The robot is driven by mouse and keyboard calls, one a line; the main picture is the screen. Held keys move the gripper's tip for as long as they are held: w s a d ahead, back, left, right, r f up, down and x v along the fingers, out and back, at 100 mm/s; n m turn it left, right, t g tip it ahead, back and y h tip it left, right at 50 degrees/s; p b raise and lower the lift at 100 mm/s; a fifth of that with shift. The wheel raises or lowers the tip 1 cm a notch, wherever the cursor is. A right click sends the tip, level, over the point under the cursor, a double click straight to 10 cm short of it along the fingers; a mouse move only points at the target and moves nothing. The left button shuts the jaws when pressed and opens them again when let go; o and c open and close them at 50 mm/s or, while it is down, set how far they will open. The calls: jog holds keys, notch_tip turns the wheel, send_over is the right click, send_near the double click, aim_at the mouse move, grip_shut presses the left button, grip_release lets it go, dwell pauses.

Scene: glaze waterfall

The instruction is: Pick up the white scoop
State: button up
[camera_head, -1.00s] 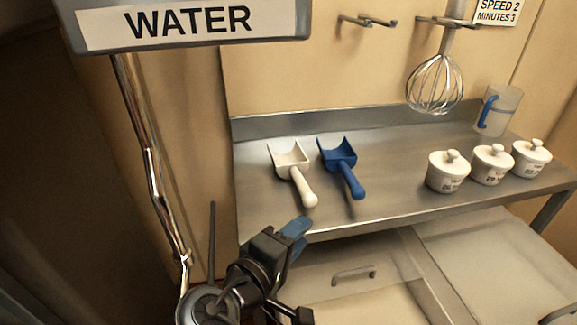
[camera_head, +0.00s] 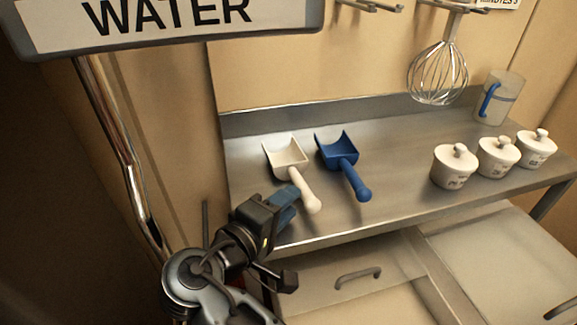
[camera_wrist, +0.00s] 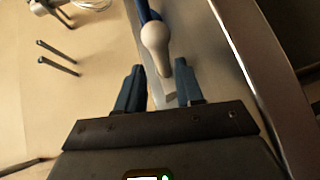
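The white scoop (camera_head: 286,157) lies on the steel shelf (camera_head: 395,190), its bowl toward the wall and its handle (camera_head: 307,192) toward the front edge. The handle end also shows in the wrist view (camera_wrist: 156,42), ahead of the gap between my fingers. My gripper (camera_head: 287,198) is beside the handle's left side in the head view. In the wrist view my gripper (camera_wrist: 160,84) has its two blue fingers apart, with nothing held between them.
A blue scoop (camera_head: 340,152) lies close to the right of the white one. Several lidded white pots (camera_head: 454,167) and a clear jug (camera_head: 497,98) stand farther right. A whisk (camera_head: 437,75) hangs above. A drawer handle (camera_head: 357,279) is below the shelf.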

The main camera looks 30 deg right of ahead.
aim_at(298, 207)
jog(key=p+x, duration=0.1)
jog(key=x, duration=0.4)
jog(key=shift+w, duration=0.25)
jog(key=shift+f, duration=0.1)
grip_shut()
